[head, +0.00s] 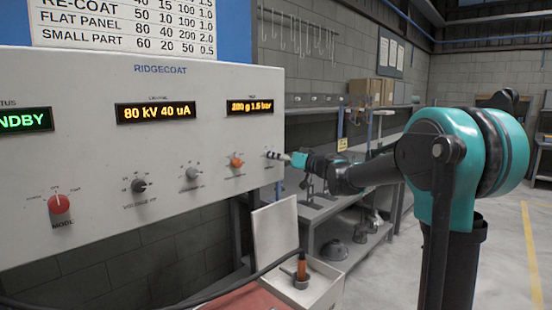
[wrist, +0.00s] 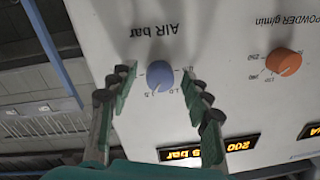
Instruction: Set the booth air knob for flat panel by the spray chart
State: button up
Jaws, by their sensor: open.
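The blue-grey air knob (wrist: 166,78) sits on the white panel under the upside-down "AIR bar" label in the wrist view. Its pointer is not clear. My gripper (wrist: 160,86) is open, with one finger on each side of the knob and a visible gap at both; whether the tips reach the panel I cannot tell. In the head view my gripper (head: 280,156) is at the panel's right end and hides the air knob. The display (head: 251,106) reads 1.5 bar.
The orange powder knob (wrist: 283,62) is beside the air knob. The grey knob (head: 193,173), black voltage knob (head: 138,186) and red mode knob (head: 60,204) lie farther left. An open box (head: 318,287) stands below the panel. Shelving (head: 345,235) is behind my arm.

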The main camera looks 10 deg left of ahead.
grip_shut()
dwell(0.3)
jog(key=shift+m, duration=0.3)
jog(key=m, duration=1.1)
jog(key=shift+s+t, duration=0.1)
jog(key=shift+t, duration=0.2)
jog(key=shift+m, duration=0.4)
grip_release()
